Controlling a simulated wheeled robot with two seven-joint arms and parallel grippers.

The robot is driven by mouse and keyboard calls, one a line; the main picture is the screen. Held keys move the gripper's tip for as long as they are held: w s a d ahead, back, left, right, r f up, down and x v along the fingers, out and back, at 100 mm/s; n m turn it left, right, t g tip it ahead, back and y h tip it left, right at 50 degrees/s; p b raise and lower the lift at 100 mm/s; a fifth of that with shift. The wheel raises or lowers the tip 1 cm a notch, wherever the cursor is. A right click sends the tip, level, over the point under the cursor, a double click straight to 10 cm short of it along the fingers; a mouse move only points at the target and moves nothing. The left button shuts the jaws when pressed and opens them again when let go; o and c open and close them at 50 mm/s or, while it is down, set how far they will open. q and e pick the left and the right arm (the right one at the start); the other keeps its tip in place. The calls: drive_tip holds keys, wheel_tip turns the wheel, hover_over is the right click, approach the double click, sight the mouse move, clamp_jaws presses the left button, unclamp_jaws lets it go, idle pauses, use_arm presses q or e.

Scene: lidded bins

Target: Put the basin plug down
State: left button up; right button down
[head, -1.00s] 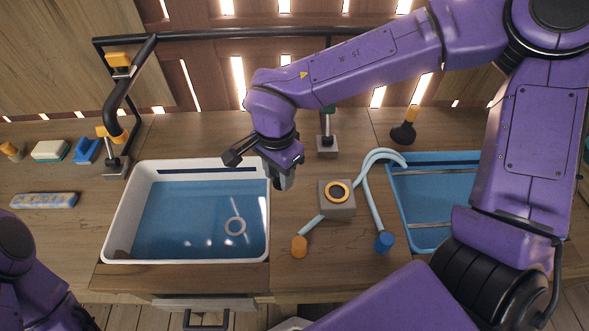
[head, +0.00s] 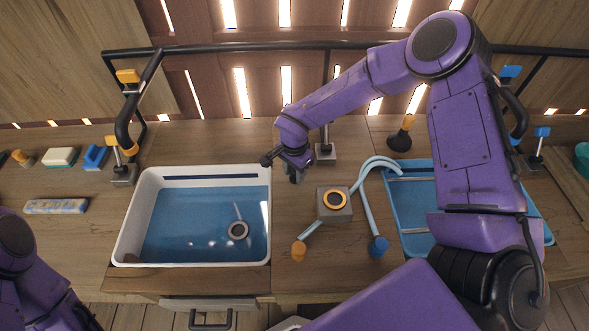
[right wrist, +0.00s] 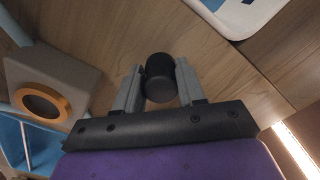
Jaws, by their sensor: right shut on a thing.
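The basin plug (right wrist: 160,77) is a short black cylinder between the two grey fingers of my right gripper (right wrist: 157,88) in the right wrist view. The fingers are shut on it, above the wooden counter. In the head view my right gripper (head: 295,175) hangs just right of the white-rimmed basin (head: 127,225); the plug is hard to make out there. A grey ring with a dark centre (head: 238,230) lies at the basin's bottom, with a pale rod beside it. My left gripper (head: 85,318) is mostly cut off at the bottom left.
A grey block with an orange ring (head: 334,204) and pale blue hoses (head: 366,212) stand right of the gripper. A blue tray (head: 414,243) lies further right, partly behind my arm. A black plunger (head: 400,138) stands at the back. Bare counter lies between basin and block.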

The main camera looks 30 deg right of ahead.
drive_tip(key=shift+f, duration=0.4)
drive_tip(key=c, duration=0.7)
unclamp_jaws()
wheel_tip(320, 180, up, 13)
drive_tip(key=shift+f+b, duration=0.1)
drive_tip(key=shift+b, duration=0.9)
